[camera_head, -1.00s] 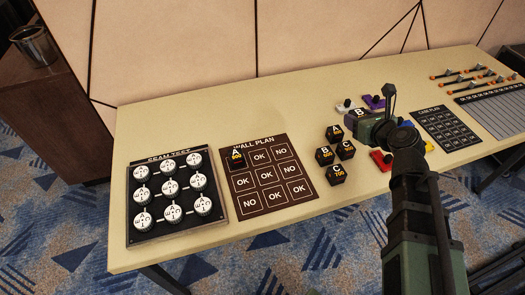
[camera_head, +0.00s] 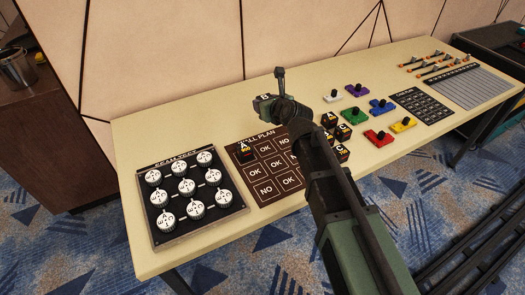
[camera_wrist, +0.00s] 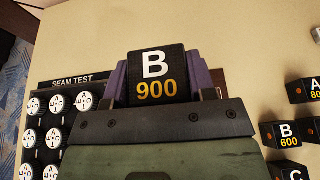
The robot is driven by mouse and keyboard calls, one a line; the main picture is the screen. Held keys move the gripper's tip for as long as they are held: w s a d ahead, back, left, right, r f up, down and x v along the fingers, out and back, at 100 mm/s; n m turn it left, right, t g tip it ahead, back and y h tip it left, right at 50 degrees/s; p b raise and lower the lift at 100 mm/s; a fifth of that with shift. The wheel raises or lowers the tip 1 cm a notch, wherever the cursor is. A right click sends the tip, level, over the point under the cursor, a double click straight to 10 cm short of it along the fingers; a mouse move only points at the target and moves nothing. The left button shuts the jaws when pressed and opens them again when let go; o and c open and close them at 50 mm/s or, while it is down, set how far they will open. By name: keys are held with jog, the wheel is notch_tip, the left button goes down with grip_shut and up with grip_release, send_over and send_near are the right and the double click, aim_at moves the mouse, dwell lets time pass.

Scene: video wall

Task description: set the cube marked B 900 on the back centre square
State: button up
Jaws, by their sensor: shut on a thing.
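The black cube marked B 900 (camera_wrist: 157,72) is between my gripper's purple-grey fingers in the wrist view, its marked face fully visible. In the head view my gripper (camera_head: 264,103) is shut on it above the table, behind the dark WALL PLAN board (camera_head: 250,192). My arm covers the board's right part.
The SEAM TEST board (camera_head: 160,238) with round white pieces lies left. Other black cubes stand right of my arm, including B 600 (camera_wrist: 287,133). Coloured knobbed blocks, like the red one (camera_head: 378,138), lie farther right. The table's back left is clear.

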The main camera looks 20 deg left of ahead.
aim_at(265, 149)
notch_tip(265, 149, down, 17)
jog(key=b, duration=1.5)
jog(key=shift+f, duration=0.2)
jog(key=shift+r+p, duration=0.25)
jog(key=shift+p, duration=0.05)
jog(key=shift+f, duration=0.15)
jog(key=o, duration=0.9)
jog(key=shift+o, duration=0.2)
jog(key=shift+s+r, duration=0.1)
jog(key=shift+r, duration=0.25)
jog(key=p+v, duration=0.4)
jog(key=v, duration=0.7)
jog(key=shift+s+d+p, duration=0.1)
jog(key=shift+d+p, duration=0.05)
jog(key=shift+p, duration=0.15)
jog(key=shift+s+d, duration=0.1)
jog(key=shift+d, duration=0.05)
